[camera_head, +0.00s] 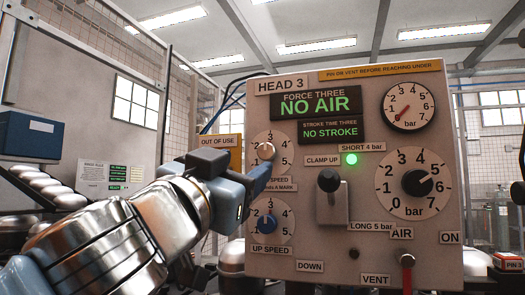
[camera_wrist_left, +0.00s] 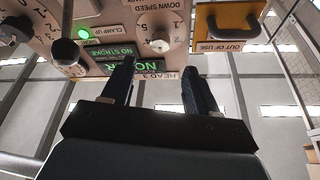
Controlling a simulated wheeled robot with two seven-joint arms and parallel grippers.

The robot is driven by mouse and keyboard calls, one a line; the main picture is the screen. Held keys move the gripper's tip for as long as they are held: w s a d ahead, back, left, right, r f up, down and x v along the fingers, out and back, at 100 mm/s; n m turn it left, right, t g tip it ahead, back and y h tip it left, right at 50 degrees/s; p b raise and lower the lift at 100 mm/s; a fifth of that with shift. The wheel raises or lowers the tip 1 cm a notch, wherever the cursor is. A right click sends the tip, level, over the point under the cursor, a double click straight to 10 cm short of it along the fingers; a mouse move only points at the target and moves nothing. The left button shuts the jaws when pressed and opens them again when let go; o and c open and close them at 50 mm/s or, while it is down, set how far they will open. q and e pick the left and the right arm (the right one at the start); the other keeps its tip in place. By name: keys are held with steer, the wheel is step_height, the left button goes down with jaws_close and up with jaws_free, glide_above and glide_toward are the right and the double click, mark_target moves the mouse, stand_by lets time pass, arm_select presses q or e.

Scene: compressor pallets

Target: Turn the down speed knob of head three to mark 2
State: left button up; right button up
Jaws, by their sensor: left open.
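The head three panel (camera_head: 350,240) is a beige box facing me. Its down speed knob (camera_head: 266,151) is a small pale knob on a numbered dial at the upper left, with its label partly hidden by my left gripper (camera_head: 261,177). I cannot read its setting clearly. In the left wrist view, which shows the panel upside down, the down speed knob (camera_wrist_left: 160,45) lies just beyond the gap between the fingertips. My left gripper (camera_wrist_left: 158,70) is open and empty, with its fingers apart. My right gripper is not in view.
To the right are a black-knobbed clamp lever (camera_head: 329,182), a large bar regulator knob (camera_head: 417,183) and a gauge (camera_head: 408,106). A yellow out-of-use plate (camera_wrist_left: 228,22) is beside the panel. Displays read NO AIR and NO STROKE.

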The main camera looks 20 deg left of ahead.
mark_target(265, 153)
arm_select(q)
steer(key=p+x, duration=0.2)
steer(key=x, duration=0.6)
steer(key=shift+w, duration=0.3)
steer(key=c, duration=1)
steer(key=shift+f, duration=0.1)
steer(key=shift+c, duration=0.2)
